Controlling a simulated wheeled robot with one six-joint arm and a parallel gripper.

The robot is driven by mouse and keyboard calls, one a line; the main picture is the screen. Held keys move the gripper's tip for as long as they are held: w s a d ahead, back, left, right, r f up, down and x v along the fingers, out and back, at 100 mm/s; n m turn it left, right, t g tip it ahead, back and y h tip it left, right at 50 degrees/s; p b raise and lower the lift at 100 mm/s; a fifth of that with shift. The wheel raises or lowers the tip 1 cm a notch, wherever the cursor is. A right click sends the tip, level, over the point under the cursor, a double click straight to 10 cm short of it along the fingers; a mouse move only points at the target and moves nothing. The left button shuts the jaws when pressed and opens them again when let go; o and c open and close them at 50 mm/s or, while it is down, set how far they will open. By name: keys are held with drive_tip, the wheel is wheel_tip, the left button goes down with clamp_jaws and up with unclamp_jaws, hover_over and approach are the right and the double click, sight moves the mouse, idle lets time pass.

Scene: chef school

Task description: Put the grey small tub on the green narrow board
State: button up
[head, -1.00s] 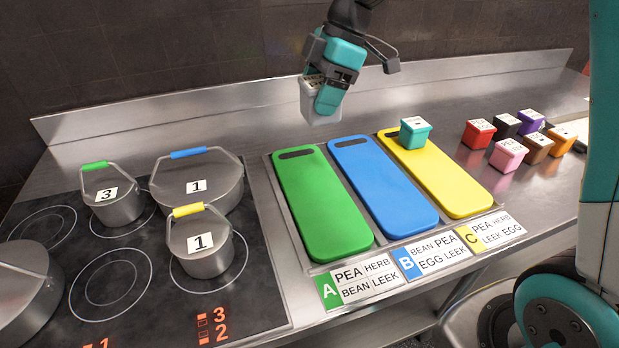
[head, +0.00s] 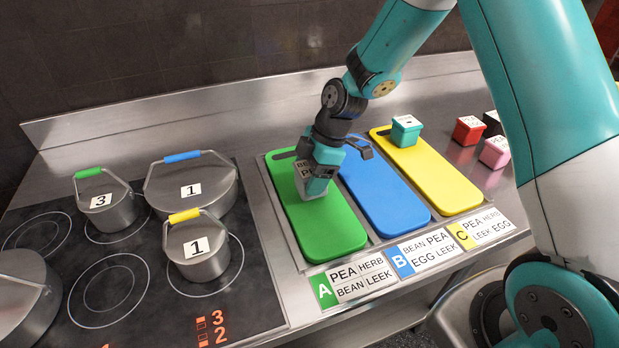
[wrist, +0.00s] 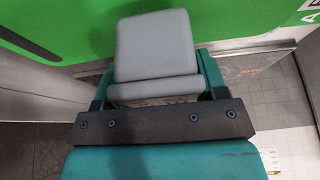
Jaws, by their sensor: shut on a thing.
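The grey small tub (head: 303,183) is held in my gripper (head: 318,190), over the upper middle of the green narrow board (head: 327,235). The jaws are shut on the tub's sides. In the wrist view the grey tub (wrist: 155,47) sits between the two teal fingers, with the green board (wrist: 90,30) behind it. The tub is at or just above the board's surface; I cannot tell whether it touches. My gripper hides part of the tub and of the board.
A blue board (head: 392,205) and a yellow board (head: 440,185) lie to the right. A teal tub (head: 406,131) stands on the yellow board. Red (head: 468,131) and pink (head: 495,152) tubs are farther right. The hob with several pots (head: 198,245) is on the left.

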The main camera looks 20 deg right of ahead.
drive_tip(key=shift+f, duration=0.8)
drive_tip(key=shift+f, duration=0.25)
drive_tip(key=o, duration=1)
drive_tip(key=shift+r, duration=0.1)
drive_tip(key=shift+o, duration=0.2)
drive_tip(key=shift+r, duration=0.1)
